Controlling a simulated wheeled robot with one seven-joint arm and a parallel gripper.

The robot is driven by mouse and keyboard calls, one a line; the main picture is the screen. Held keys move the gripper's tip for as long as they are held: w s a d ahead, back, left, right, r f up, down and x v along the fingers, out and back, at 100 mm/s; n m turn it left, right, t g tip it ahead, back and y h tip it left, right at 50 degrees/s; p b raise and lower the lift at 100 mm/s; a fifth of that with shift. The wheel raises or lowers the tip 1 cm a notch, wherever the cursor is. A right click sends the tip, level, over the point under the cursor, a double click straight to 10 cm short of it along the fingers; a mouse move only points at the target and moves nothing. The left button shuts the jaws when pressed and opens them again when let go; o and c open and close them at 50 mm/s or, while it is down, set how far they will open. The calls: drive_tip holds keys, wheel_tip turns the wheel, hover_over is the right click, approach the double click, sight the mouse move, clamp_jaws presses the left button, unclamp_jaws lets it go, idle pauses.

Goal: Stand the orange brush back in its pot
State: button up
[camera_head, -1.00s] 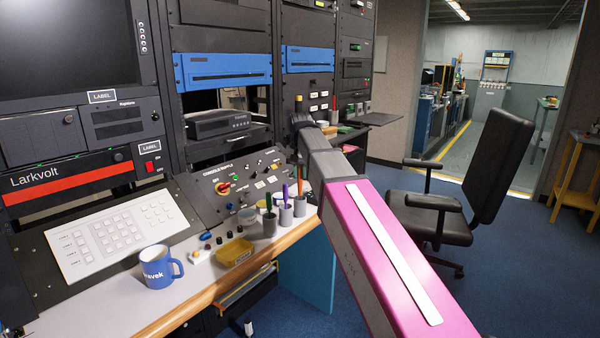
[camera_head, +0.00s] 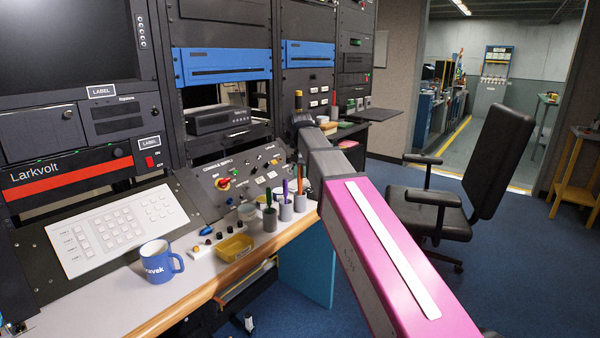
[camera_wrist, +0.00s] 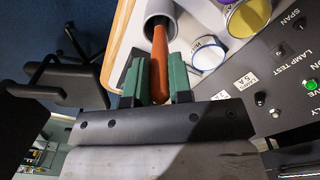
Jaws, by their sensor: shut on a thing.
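The orange brush (camera_wrist: 160,55) is between the green fingers of my gripper (camera_wrist: 160,85), which is shut on its handle. The brush runs from the fingers to the mouth of a grey pot (camera_wrist: 155,8), where its far end appears to be inside. In the head view the orange brush (camera_head: 300,172) looks upright at the right-hand pot (camera_head: 300,203). My forearm and wrist hang beside it there, and the fingers cannot be made out.
Two other pots hold a green brush (camera_head: 269,198) and a purple brush (camera_head: 285,189). Tins stand behind, below the control panel (camera_head: 240,180). A yellow tray (camera_head: 234,248) and a blue mug (camera_head: 158,264) are to the left. The desk's wooden edge (camera_head: 215,285) runs in front.

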drive_tip(key=shift+f, duration=0.2)
idle(0.4)
drive_tip(key=o, duration=0.9)
drive_tip(key=shift+r, duration=5)
